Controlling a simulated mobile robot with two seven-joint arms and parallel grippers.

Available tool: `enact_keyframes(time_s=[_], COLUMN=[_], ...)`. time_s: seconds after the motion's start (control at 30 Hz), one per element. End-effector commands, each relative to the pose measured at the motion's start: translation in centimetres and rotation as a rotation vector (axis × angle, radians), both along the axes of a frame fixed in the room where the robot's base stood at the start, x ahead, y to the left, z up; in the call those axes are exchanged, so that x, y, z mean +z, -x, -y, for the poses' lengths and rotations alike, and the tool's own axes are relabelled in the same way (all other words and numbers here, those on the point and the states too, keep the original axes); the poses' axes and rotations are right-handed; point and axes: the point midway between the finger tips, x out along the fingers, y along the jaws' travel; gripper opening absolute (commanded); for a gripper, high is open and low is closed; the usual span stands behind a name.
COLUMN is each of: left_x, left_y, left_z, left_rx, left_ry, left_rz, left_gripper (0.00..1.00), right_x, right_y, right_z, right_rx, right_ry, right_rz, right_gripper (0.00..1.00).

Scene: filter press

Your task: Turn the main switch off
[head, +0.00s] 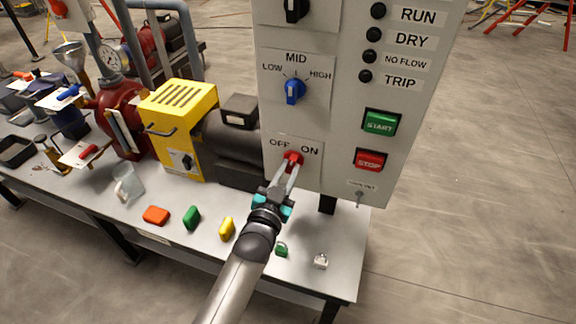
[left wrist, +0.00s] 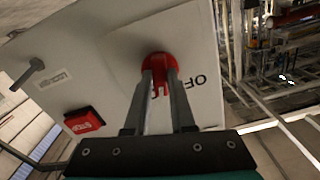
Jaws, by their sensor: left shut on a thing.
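The main switch (head: 294,157) is a red rotary knob on a white plate marked OFF and ON, low on the grey control panel (head: 340,150). My left gripper (head: 291,168) is at the knob, with its two fingers closed on it. In the left wrist view the red knob (left wrist: 159,62) sits between the fingertips of the left gripper (left wrist: 160,85). The fingers hide part of the knob, so I cannot tell exactly which way its handle points. My right gripper is not in view.
Above the switch is a blue MID knob (head: 293,91). To the right are a green START button (head: 380,122) and a red STOP button (head: 369,160). Coloured tags, two padlocks and a clear jug (head: 128,184) stand on the table (head: 190,240). A yellow machine (head: 180,120) is behind left.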

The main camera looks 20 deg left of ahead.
Motion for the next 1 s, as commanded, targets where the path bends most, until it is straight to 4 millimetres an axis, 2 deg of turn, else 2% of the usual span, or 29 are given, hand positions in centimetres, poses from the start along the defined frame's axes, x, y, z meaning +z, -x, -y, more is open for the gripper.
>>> enact_keyframes(time_s=[0.5, 1.0], left_x=[0.1, 0.1], left_y=[0.0, 0.0], left_z=[0.0, 0.0], left_rx=[-0.001, -0.001], left_ry=[0.49, 0.897], left_rz=[-0.016, -0.028], left_gripper=[0.0, 0.0], right_x=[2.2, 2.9], right_y=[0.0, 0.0], right_z=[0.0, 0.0], right_rx=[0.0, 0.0], right_ry=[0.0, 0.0], right_rz=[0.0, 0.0], right_gripper=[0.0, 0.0])
